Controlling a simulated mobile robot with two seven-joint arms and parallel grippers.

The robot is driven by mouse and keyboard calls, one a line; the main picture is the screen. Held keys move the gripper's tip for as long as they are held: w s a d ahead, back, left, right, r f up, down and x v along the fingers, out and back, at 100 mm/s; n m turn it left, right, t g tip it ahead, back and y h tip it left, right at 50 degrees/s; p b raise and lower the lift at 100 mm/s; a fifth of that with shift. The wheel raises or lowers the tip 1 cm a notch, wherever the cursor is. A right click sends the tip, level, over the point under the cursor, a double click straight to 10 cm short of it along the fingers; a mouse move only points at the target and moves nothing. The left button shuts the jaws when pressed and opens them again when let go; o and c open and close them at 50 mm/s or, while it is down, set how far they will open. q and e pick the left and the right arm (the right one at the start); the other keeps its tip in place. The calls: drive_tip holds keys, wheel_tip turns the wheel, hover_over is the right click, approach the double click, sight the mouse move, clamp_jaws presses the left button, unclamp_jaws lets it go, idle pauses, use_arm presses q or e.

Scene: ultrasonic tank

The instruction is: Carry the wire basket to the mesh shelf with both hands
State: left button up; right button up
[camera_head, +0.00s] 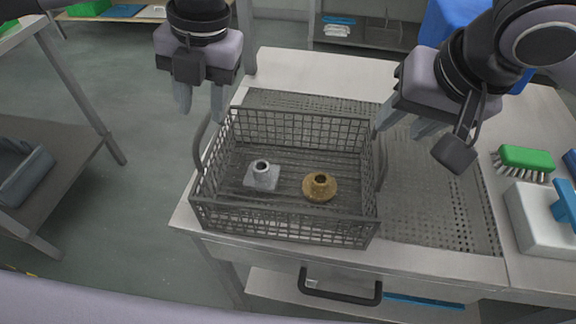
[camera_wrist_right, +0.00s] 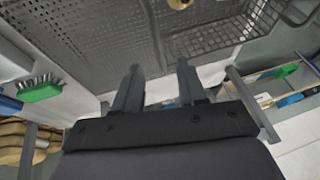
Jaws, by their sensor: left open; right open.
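The dark wire basket (camera_head: 285,222) stands on the left part of the bench. A silver flanged part (camera_head: 262,177) and a brass flanged part (camera_head: 319,187) lie in it. Its left handle (camera_head: 198,150) and right handle (camera_head: 381,160) stick up at the sides. My left gripper (camera_head: 201,98) is open and empty above the basket's back left corner. My right gripper (camera_head: 398,122) is open and empty by the back right corner, near the right handle. In the right wrist view the right fingers (camera_wrist_right: 158,88) are apart, with the basket (camera_wrist_right: 225,30) beyond them. The perforated mesh surface (camera_head: 440,200) lies right of the basket.
A green brush (camera_head: 525,160) and a white block with a blue handle (camera_head: 538,215) lie at the right of the bench. A grey side table (camera_head: 60,150) stands at the left. The mesh surface right of the basket is clear.

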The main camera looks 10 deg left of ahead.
sight(203, 124)
use_arm(q)
drive_tip(key=shift+s, duration=0.1)
use_arm(e)
drive_tip(key=shift+s, duration=0.1)
use_arm(q)
drive_tip(key=shift+x, duration=3.6)
use_arm(e)
drive_tip(key=shift+x, duration=3.55)
use_arm(q)
drive_tip(key=shift+d, duration=0.1)
drive_tip(key=shift+c, duration=0.3)
use_arm(e)
drive_tip(key=shift+c, duration=0.3)
use_arm(q)
clamp_jaws()
use_arm(e)
clamp_jaws()
drive_tip(key=shift+r, duration=0.1)
